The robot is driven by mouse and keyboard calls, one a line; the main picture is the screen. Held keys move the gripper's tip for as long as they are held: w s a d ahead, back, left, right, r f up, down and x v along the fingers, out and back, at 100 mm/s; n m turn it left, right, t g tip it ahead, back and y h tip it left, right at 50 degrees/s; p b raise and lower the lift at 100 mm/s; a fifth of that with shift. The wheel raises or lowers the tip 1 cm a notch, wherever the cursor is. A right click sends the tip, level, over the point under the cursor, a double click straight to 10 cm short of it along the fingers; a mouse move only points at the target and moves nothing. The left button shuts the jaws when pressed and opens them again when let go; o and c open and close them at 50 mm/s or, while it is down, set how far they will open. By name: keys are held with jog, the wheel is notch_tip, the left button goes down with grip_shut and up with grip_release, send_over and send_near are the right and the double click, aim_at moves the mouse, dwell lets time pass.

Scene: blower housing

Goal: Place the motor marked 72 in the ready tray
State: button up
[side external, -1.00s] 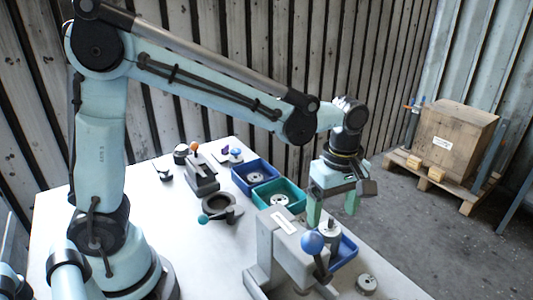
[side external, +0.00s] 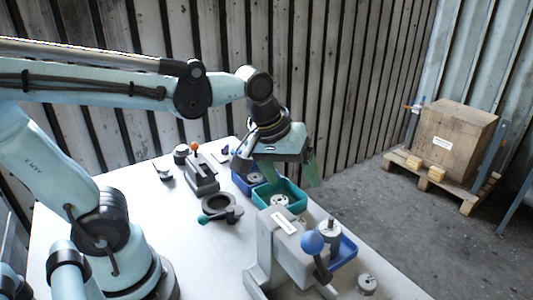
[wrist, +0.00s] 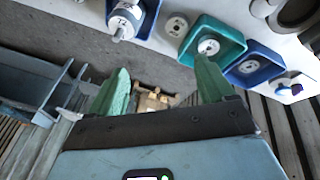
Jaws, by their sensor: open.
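The teal tray (side external: 297,203) holds a round grey motor (side external: 280,200); the tray also shows in the wrist view (wrist: 235,54). A blue tray (side external: 262,165) behind it holds another round motor (wrist: 248,66). A front blue tray (side external: 350,247) holds a motor with an upright shaft (side external: 330,230). My gripper (wrist: 162,65) is open and empty. In the side view it hangs above and behind the teal tray, its fingers tilted.
A grey fixture with a blue ball lever (side external: 312,242) stands beside the front blue tray. A loose round part (side external: 366,285) lies near the table's front edge. A ring part (side external: 220,205) and clamp (side external: 201,175) stand left of the trays. A crate (side external: 455,140) is on the floor behind.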

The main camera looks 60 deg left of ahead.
jog(key=shift+s+a+f+m+t, duration=0.4)
jog(key=shift+s+a+m, duration=0.2)
jog(key=shift+m, duration=0.45)
jog(key=shift+s+a+f+m+t, duration=0.35)
jog(key=shift+s+a+m+t, duration=0.25)
jog(key=shift+m, duration=0.4)
jog(key=shift+s+a+f+m+t, duration=0.4)
jog(key=shift+s+a+m, duration=0.15)
jog(key=shift+m, duration=0.5)
